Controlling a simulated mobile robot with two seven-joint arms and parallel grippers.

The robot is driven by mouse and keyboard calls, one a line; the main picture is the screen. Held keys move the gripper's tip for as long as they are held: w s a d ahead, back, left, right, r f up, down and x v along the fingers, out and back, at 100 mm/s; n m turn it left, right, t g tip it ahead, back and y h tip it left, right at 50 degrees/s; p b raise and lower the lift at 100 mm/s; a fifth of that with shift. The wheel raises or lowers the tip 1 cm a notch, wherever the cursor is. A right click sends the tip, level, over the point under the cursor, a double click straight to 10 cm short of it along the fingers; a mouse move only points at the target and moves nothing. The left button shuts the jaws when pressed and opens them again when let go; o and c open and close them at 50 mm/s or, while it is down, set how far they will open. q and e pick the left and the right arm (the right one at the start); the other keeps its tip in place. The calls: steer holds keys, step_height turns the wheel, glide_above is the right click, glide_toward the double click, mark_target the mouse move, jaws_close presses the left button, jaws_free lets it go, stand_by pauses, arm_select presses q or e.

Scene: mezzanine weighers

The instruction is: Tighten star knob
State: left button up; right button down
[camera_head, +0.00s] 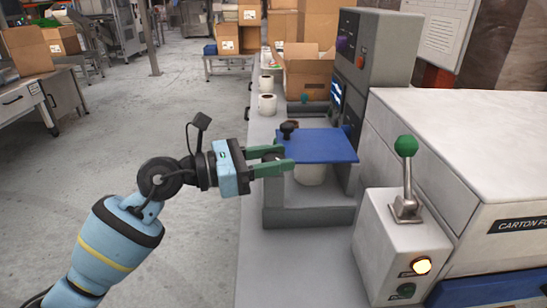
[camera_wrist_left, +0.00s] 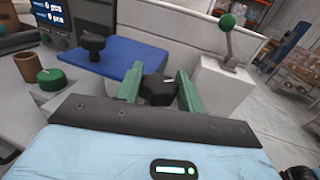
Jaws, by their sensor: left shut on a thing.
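A black star knob (camera_wrist_left: 158,89) sits between the two green fingers of my left gripper (camera_wrist_left: 160,82) in the left wrist view. The gripper is shut on it. In the head view my left gripper (camera_head: 283,158) reaches in from the left at the near edge of a blue plate (camera_head: 330,145), and its fingers mostly hide the held knob. A second black knob (camera_head: 289,129) stands on the far left corner of the plate; it also shows in the left wrist view (camera_wrist_left: 93,46). My right gripper is not in view.
A white cylinder (camera_head: 310,174) stands under the plate on a grey base (camera_head: 310,216). White rolls (camera_head: 267,104) and cartons (camera_head: 306,76) stand behind.

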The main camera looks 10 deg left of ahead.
arm_select(q)
steer(key=shift+f+m+g+b, duration=0.3)
steer(key=shift+g+b, duration=0.1)
steer(key=shift+b, duration=0.25)
steer(key=shift+m+g+h+b, duration=0.4)
steer(key=shift+g+h+b, duration=0.1)
steer(key=shift+b, duration=0.05)
steer(key=shift+r, duration=0.25)
steer(key=o, duration=1)
